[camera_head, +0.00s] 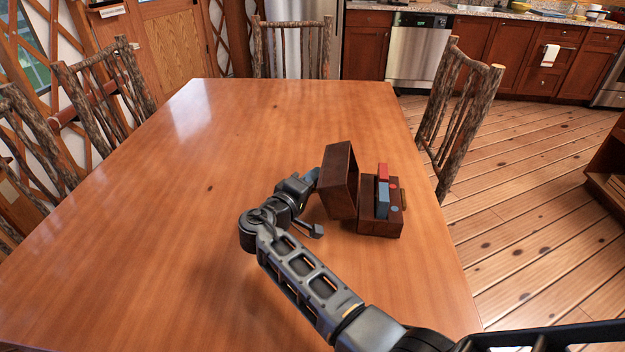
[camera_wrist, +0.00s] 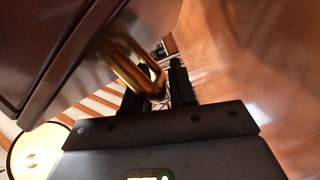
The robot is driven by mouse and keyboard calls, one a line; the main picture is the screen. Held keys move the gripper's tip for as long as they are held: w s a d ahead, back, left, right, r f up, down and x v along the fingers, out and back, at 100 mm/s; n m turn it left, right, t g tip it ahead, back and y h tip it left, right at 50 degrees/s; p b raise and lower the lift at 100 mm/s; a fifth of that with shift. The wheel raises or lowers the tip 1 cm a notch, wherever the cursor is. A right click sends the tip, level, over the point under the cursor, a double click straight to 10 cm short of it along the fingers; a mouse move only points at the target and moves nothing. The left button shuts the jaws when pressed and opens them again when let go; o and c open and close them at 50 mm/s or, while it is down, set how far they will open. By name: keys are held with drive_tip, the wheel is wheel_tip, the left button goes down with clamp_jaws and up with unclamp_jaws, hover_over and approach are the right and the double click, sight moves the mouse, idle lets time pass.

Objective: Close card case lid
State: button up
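The card case is a dark brown wooden box on the table. Its lid (camera_head: 341,182) stands open, upright and tilted, at the left of the base (camera_head: 379,228). Red (camera_head: 383,172) and blue (camera_head: 383,194) pieces show in the base. My gripper (camera_head: 313,175) is low at the lid's left, outer side, its tips partly hidden by the lid. In the wrist view, a dark brown case part (camera_wrist: 50,50) fills the upper left, with a brass loop (camera_wrist: 130,66) close to my fingers (camera_wrist: 156,92). The fingers are apart; I cannot tell whether they touch the case.
The wooden table (camera_head: 215,150) is clear to the left and behind the case. The table's right edge is close to the case. Rustic chairs stand around it, one (camera_head: 458,110) at the right. Kitchen cabinets and a dishwasher (camera_head: 417,52) are far back.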

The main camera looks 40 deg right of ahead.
clamp_jaws()
idle(0.4)
